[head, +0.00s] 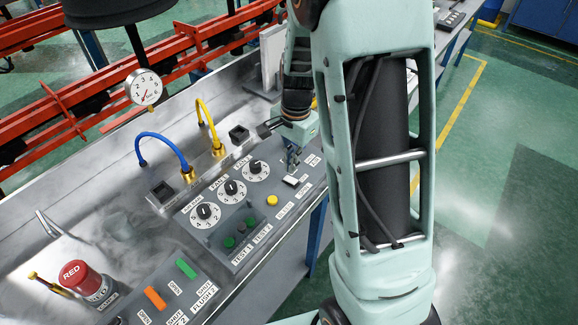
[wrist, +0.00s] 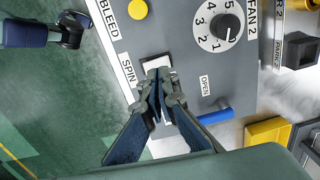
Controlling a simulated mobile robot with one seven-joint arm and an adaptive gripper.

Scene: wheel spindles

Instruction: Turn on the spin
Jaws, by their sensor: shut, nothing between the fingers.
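A white rocker switch (wrist: 156,64) sits on the grey control panel beside the label SPIN (wrist: 129,72) in the wrist view. The switch also shows in the head view (head: 291,181), near the far right end of the panel. My gripper (wrist: 161,82) is shut and empty. Its fingertips are right at the switch's lower edge in the wrist view and cover part of it. In the head view my gripper (head: 292,163) hangs just above and behind the switch. I cannot tell whether the tips touch it.
A yellow button (wrist: 137,9) by BLEED and the FAN 2 dial (wrist: 218,24) are close by. A blue lever (wrist: 215,115) marked OPEN stands right of my gripper.

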